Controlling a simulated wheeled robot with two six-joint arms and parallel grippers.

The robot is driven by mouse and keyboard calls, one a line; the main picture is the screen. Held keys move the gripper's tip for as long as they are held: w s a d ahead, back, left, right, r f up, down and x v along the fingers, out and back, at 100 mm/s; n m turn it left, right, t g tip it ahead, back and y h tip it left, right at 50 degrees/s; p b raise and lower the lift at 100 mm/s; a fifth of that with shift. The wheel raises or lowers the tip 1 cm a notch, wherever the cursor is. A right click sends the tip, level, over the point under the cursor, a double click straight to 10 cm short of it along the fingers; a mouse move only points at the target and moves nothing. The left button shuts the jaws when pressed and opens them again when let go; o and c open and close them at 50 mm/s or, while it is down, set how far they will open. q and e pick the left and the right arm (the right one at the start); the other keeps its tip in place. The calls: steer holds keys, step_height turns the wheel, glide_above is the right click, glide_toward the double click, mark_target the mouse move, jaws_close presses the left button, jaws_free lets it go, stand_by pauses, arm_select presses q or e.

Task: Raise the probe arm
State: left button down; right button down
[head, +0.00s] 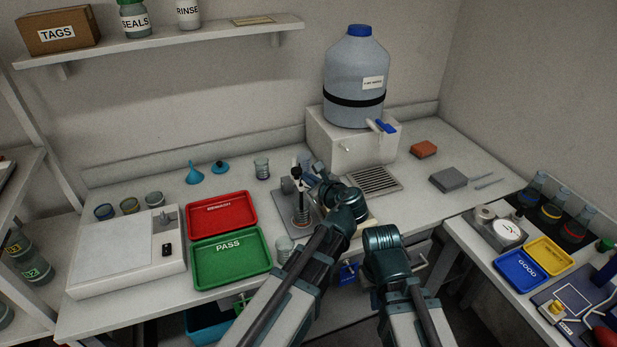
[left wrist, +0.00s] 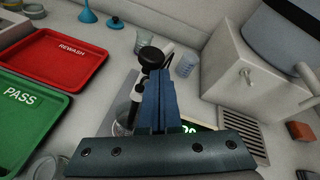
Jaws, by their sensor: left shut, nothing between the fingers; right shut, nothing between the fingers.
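The probe stand (head: 302,208) is on the bench right of the trays, with a black-topped probe above a small glass vessel. In the left wrist view a round black knob (left wrist: 151,56) and a probe body (left wrist: 139,92) show just left of my fingers, above the clear vessel (left wrist: 122,126). My left gripper (head: 309,168) is shut and empty, reaching in beside the stand; its blue fingers also show in the left wrist view (left wrist: 160,88). I cannot tell whether they touch the probe arm. My right arm is in front of the bench, its fingers not visible.
The red REWASH tray (head: 248,224) and the green PASS tray (head: 266,258) lie left of the stand. A white box with a tap (head: 334,143) carries a large bottle (head: 350,75) behind. A drain grille (head: 375,181) lies to the right. A glass beaker (head: 262,167) stands behind.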

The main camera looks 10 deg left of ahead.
arm_select(q)
steer(key=w+a+r+g+h+p, duration=0.1)
steer(key=w+a+r+g+p, duration=0.1)
steer(key=p, duration=0.4)
steer(key=w+a+r+g+h+p, duration=0.2)
steer(key=w+p, duration=0.3)
steer(key=p, duration=0.1)
steer(key=w+a+r+g+h+p, duration=0.2)
steer(key=w+p, duration=0.1)
steer(key=p, duration=0.3)
steer(key=shift+w+a+r+m+g, duration=0.25)
steer(key=shift+a+r+m+g, duration=0.05)
steer(key=shift+a+r+g, duration=0.1)
steer(key=w+a+f+g+h, duration=0.2)
steer(key=w+a+g, duration=0.1)
steer(key=w, duration=0.3)
steer(key=shift+a+p, duration=0.4)
steer(key=shift+a, duration=0.25)
steer(key=shift+r, duration=0.1)
